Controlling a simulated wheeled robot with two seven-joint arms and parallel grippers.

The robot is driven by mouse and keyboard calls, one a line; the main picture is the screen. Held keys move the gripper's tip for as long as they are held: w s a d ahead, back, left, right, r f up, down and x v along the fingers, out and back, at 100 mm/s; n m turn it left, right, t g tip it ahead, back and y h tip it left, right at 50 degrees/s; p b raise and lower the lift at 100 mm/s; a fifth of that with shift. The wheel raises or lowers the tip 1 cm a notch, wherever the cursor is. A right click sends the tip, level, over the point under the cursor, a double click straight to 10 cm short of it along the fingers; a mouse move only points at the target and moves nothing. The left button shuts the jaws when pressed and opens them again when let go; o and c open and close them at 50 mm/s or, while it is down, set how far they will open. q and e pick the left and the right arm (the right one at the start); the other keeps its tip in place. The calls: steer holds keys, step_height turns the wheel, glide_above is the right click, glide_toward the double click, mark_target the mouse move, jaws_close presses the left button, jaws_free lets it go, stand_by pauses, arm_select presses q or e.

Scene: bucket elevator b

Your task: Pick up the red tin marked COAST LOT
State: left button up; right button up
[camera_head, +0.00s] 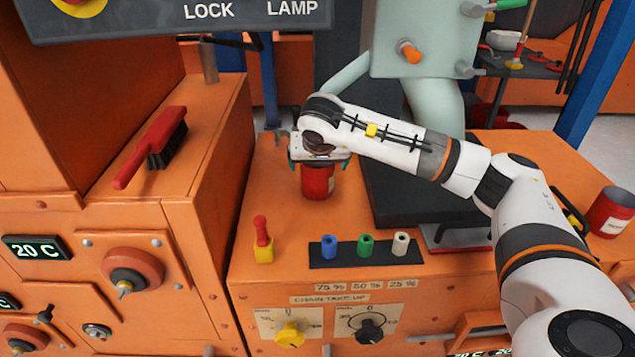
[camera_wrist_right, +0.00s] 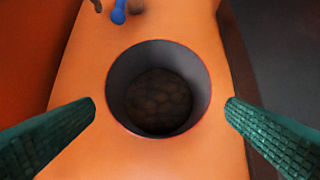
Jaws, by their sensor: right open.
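A red tin (camera_head: 318,183) stands upright on the orange machine top, directly below my right gripper (camera_head: 319,163). In the right wrist view the tin (camera_wrist_right: 204,98) is open at the top, with dark brown lumpy stuff inside. The green fingers of my right gripper (camera_wrist_right: 162,108) are apart, one on each side of the tin, with a gap to its rim on both sides. A second red tin (camera_head: 609,212) with a pale label stands at the far right. I cannot read COAST LOT on either tin. My left gripper is not in view.
A black slab (camera_head: 415,200) lies right of the near tin. In front are a yellow block with a red knob (camera_head: 262,240) and a black strip (camera_head: 325,262) holding blue, green and cream pegs. A red brush (camera_head: 155,145) lies on the left cabinet. A sign (camera_head: 230,25) hangs above.

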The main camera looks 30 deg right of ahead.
steer(key=b+x, duration=0.2)
steer(key=x, duration=0.3)
steer(key=shift+b, duration=0.3)
steer(key=shift+w+d+f, duration=0.1)
steer(key=shift+w+f, duration=0.15)
steer(key=shift+f, duration=0.2)
steer(key=shift+r, duration=0.1)
steer(key=c, duration=1.2)
